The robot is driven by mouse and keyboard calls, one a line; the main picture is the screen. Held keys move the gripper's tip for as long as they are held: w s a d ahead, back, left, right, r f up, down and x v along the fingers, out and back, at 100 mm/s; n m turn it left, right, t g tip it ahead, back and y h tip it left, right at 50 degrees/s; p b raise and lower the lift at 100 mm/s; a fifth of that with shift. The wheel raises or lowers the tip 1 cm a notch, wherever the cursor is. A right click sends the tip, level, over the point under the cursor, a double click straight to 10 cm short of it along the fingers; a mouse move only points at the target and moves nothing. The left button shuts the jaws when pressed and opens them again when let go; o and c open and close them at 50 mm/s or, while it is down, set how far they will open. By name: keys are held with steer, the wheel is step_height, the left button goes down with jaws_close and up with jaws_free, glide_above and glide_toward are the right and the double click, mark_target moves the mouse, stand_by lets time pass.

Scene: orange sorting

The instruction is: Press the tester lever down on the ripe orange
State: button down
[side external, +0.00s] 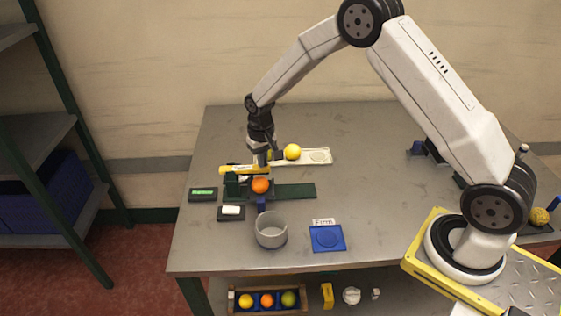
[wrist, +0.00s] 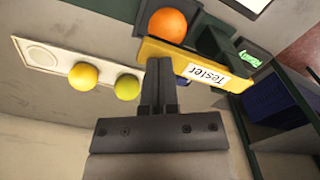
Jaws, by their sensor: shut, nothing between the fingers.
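The ripe orange (side external: 260,186) sits in the dark green tester beside its yellow lever (side external: 230,170). The orange (wrist: 167,25) also shows at the top of the wrist view, just beyond the lever. The yellow lever (wrist: 180,60) carries a white "Tester" label and looks about level. My gripper (side external: 262,163) is shut and empty, pointing down near the lever's right end. In the wrist view my fingertips (wrist: 159,62) overlap the lever's near edge; I cannot tell whether they touch it.
A white tray (side external: 321,157) behind holds a yellow fruit (side external: 292,152) and a green one (wrist: 127,87). A grey cup (side external: 271,231) and a blue "Firm" pad (side external: 328,239) stand in front. Small display boxes (side external: 202,194) lie left.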

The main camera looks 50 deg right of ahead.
steer(key=shift+f, duration=1.25)
stand_by(1.1)
steer(key=shift+r, duration=4.05)
steer(key=shift+s, duration=0.1)
steer(key=shift+s+a+r, duration=0.1)
steer(key=shift+s+r, duration=0.3)
steer(key=shift+s, duration=0.15)
steer(key=s+a+r+n+t, duration=0.1)
steer(key=s, duration=0.9)
steer(key=s+r+n+t, duration=0.1)
steer(key=s+r+n, duration=0.1)
steer(key=s, duration=0.9)
steer(key=shift+a+r+t, duration=0.2)
steer(key=shift+a+t, duration=0.1)
steer(key=shift+a, duration=0.1)
